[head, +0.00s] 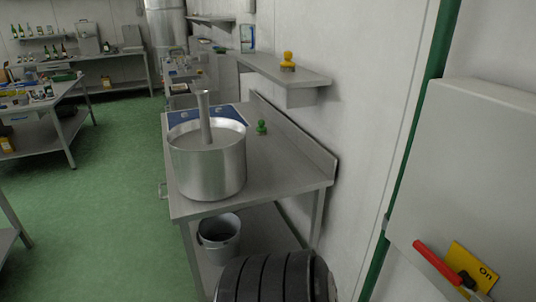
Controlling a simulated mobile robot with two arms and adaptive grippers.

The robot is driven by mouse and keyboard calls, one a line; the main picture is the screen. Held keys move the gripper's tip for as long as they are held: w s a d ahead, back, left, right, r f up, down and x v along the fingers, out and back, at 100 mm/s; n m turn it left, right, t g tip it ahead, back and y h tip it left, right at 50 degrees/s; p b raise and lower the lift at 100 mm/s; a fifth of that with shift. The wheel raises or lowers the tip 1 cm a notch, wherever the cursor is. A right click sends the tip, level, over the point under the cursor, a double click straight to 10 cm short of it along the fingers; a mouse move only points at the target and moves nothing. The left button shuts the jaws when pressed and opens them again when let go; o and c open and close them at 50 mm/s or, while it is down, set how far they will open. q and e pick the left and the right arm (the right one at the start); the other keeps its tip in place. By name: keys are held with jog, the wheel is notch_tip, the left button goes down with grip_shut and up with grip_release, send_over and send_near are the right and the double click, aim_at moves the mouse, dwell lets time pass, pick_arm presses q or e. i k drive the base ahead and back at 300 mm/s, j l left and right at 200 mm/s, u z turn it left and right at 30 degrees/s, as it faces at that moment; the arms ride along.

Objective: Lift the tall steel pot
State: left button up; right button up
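The tall steel pot (208,172) stands upright on the steel counter (275,178), near its front left edge. It is open at the top, and its inside looks filled with something grey. A pale, tall piece with a flared top (204,118) rises out of the pot. The pot's far side and any handles there are hidden.
A blue panel (180,116) lies behind the pot. A small green object (261,128) sits right of it near the wall. A wall shelf (285,75) juts out above the counter. A grey bucket (219,250) stands below. Green floor (110,200) is clear at left.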

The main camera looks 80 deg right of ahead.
aim_at(209, 156)
jog(key=z, duration=2.15)
